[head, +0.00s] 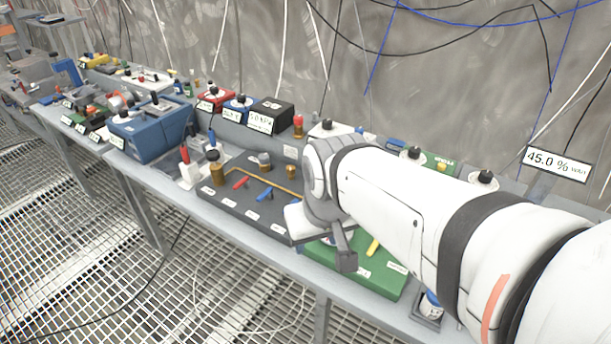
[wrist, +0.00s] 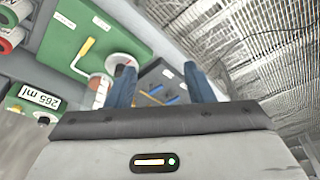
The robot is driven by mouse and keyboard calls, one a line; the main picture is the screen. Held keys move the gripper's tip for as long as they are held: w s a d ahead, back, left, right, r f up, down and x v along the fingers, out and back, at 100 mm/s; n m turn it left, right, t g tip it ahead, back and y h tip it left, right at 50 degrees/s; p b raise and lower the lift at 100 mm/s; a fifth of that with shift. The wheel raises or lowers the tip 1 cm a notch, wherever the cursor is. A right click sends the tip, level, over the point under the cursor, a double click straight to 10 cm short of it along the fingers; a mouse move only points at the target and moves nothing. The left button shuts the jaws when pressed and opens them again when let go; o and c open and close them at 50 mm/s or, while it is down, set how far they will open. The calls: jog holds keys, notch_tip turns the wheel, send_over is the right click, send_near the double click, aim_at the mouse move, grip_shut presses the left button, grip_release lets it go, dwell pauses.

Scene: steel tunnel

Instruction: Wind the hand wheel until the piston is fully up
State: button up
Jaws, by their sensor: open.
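In the wrist view, a pale round disc (wrist: 117,61), which looks like the hand wheel, sits at the edge of a green board. The left finger partly covers it. A pale cylinder with red markings (wrist: 96,92) stands beside the disc; I cannot tell whether it holds the piston, and no piston height is readable. My gripper (wrist: 163,82) is open, with two blue fingers apart and nothing visible gripped. Whether a finger touches the disc is unclear. In the head view, my arm hides the wheel area, and the green board (head: 378,280) shows below the gripper.
A yellow handle (wrist: 84,52) lies on the green board. A readout (wrist: 40,96) shows 265 ml. A dark board (head: 245,205) with red and blue handles lies left of my gripper. A blue box (head: 145,130) stands farther left. Open grating floor (head: 120,260) lies before the bench.

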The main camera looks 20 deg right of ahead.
jog(key=shift+o, duration=0.6)
jog(key=w+d+f+g+b, duration=0.1)
jog(key=w+d+f, duration=0.1)
jog(key=w, duration=0.4)
jog(key=w+d+f+g+b, duration=0.1)
jog(key=w+d+f+b, duration=0.1)
jog(key=w, duration=0.3)
jog(key=shift+w+d+f+m, duration=0.4)
jog(key=shift+d+f, duration=0.2)
jog(key=shift+d, duration=0.2)
jog(key=shift+m+g, duration=0.3)
jog(key=shift+g, duration=0.3)
jog(key=w+d+f+b, duration=0.1)
jog(key=w+d+f, duration=0.6)
jog(key=shift+d+f+b, duration=0.15)
jog(key=shift+f+b, duration=0.05)
jog(key=shift+b, duration=0.2)
jog(key=shift+w+d+f, duration=0.1)
jog(key=shift+w+f, duration=0.05)
jog(key=shift+f, duration=0.15)
notch_tip(320, 180, down, 8)
jog(key=shift+r, duration=0.25)
jog(key=shift+c, duration=0.3)
jog(key=c, duration=0.9)
